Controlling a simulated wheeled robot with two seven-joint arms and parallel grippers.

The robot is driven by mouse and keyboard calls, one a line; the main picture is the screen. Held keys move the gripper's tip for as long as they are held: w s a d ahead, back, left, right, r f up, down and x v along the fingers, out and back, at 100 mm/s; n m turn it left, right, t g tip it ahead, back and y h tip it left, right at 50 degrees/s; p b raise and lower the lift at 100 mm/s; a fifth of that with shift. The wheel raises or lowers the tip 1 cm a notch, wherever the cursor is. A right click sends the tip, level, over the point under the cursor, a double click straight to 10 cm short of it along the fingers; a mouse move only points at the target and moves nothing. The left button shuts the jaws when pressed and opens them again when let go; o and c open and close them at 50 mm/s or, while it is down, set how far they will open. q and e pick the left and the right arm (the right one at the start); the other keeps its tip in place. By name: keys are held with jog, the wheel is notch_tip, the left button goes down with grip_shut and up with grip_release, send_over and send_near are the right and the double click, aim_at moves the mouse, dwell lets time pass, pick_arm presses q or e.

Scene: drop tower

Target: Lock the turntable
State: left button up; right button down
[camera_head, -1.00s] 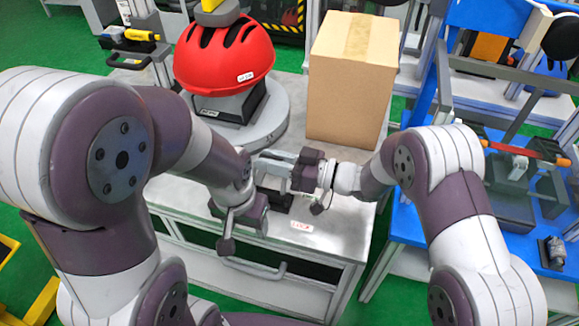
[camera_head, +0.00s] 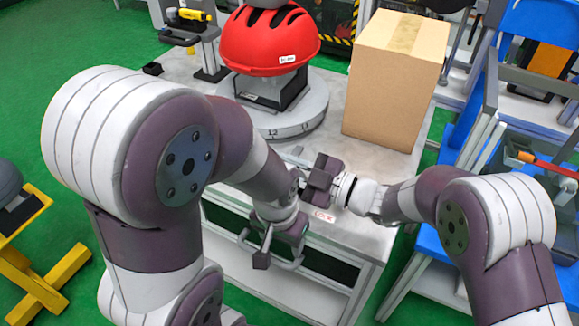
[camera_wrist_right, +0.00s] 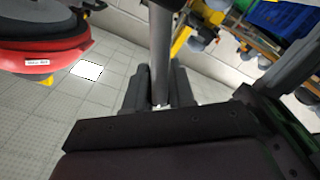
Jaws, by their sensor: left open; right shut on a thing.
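The round grey turntable (camera_head: 300,122) sits on the table's back left, with numbers on its rim. A red helmet (camera_head: 268,42) rests on a black block (camera_head: 272,88) on it. A label with red lettering (camera_head: 323,216) lies on the tabletop near the front edge. My right gripper (camera_head: 304,168) reaches left over the table, in front of the turntable. In the right wrist view it is shut on a grey bar (camera_wrist_right: 162,45). My left gripper (camera_head: 266,246) is open, pointing down at the table's front edge. My arms hide part of the tabletop between them.
A cardboard box (camera_head: 392,90) stands on the table's back right. A blue workbench (camera_head: 440,248) with tools is at the right. A yellow stand (camera_head: 45,275) is on the green floor at the left.

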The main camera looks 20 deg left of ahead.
jog(key=shift+s+f+n+b, duration=0.3)
jog(key=shift+s+n+b, duration=0.2)
jog(key=shift+n, duration=0.2)
jog(key=c, duration=1)
grip_release()
jog(key=shift+o, duration=0.2)
jog(key=d, duration=0.6)
jog(key=d+p, duration=0.1)
jog(key=d, duration=0.5)
jog(key=shift+s+d, duration=0.2)
jog(key=shift+d, duration=0.2)
